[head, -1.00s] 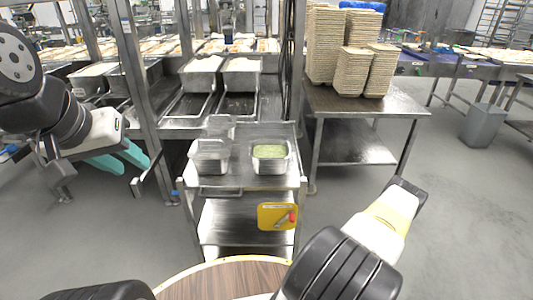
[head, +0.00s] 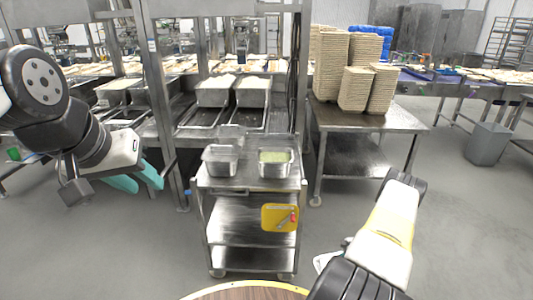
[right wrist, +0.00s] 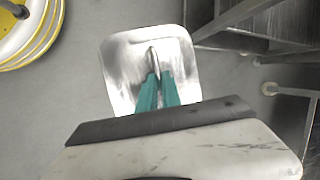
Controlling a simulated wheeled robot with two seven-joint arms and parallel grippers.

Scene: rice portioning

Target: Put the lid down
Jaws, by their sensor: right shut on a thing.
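A square shiny metal lid (right wrist: 122,70) with a small central handle shows in the right wrist view. My right gripper (right wrist: 157,80) has its teal fingers shut on that handle. The lid hangs over grey floor. In the head view only a pale edge of the lid (head: 324,262) shows beside my right forearm; that arm hides the right fingers. My left gripper (head: 136,180) is at the left with its two teal fingers apart and nothing between them. A steel cart (head: 250,181) ahead carries an empty steel pan (head: 221,160) and a pan with green contents (head: 275,167).
A metal table (head: 370,116) with stacked tan trays (head: 331,65) stands behind, right of the cart. A steel rack (head: 150,75) with pans stands at the left back. A grey bin (head: 487,144) stands far right. Floor between is clear.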

